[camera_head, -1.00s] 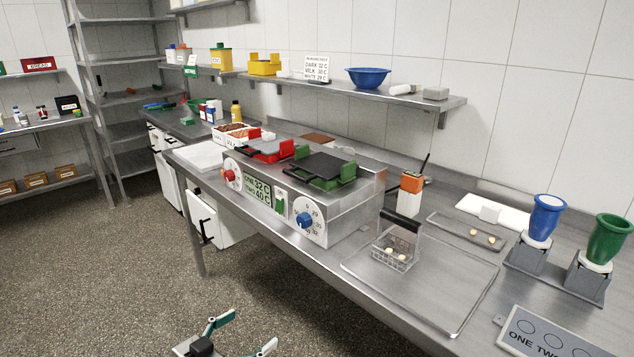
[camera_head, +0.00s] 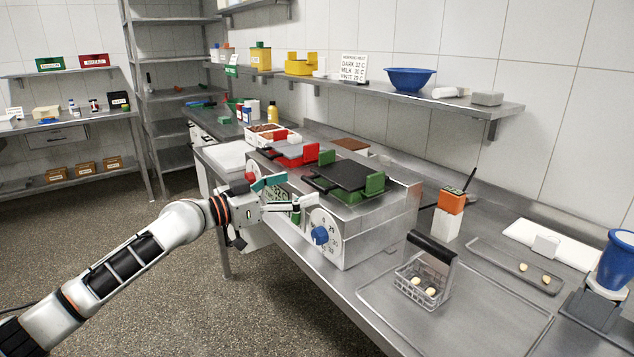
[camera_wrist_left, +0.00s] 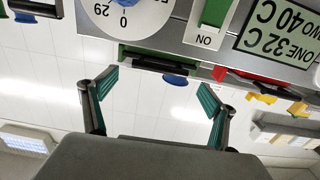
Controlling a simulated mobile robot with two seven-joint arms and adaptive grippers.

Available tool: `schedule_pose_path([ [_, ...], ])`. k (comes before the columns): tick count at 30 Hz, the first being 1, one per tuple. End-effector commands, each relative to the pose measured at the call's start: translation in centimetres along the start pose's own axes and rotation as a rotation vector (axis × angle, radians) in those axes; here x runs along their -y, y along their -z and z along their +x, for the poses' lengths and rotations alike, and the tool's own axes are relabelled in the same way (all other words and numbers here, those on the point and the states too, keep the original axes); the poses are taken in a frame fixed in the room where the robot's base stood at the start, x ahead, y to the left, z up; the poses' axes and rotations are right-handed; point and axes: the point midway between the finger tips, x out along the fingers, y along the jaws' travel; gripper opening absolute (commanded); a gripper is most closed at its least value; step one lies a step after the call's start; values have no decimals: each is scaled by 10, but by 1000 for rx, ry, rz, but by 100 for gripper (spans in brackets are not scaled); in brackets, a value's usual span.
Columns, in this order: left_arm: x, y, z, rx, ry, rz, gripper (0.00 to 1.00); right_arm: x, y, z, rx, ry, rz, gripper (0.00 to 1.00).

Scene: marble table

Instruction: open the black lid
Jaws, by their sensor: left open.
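The black lid (camera_head: 348,174) lies flat and closed on the right part of the steel warmer (camera_head: 385,208), between green brackets. Its dark front edge also shows in the left wrist view (camera_wrist_left: 152,64), seen upside down. My left gripper (camera_head: 292,192) is open and empty, in front of the warmer's front face, at about the height of its top edge. It is apart from the lid. My right gripper is not in view.
A grey lid in a red frame (camera_head: 290,150) sits left of the black lid. The blue knob (camera_head: 320,235) is on the warmer's front. An orange-topped white box (camera_head: 449,213) and a wire basket (camera_head: 424,278) stand to the right. A shelf runs above.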

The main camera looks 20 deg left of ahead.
Motion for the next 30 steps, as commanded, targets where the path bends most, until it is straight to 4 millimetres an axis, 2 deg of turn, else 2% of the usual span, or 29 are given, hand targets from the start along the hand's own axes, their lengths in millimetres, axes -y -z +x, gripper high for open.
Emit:
schedule_pose_path([
  [3, 0, 4, 20, -5, 0, 0, 86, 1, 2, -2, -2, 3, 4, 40],
  [9, 0, 1, 45, -2, 1, 0, 86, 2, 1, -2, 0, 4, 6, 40],
  [13, 0, 1, 52, -1, 0, 0, 86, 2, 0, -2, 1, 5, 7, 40],
  [21, 0, 0, 53, 0, 0, 1, 86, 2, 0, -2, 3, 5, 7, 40],
  [23, 0, 0, 53, 0, 0, 1, 73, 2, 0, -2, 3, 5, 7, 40],
  [27, 0, 0, 53, 0, 0, 1, 37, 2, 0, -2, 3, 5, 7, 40],
  [28, 0, 0, 53, 0, 0, 0, 30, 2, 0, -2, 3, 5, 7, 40],
  [30, 0, 0, 53, 0, 0, 1, 30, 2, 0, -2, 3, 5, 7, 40],
])
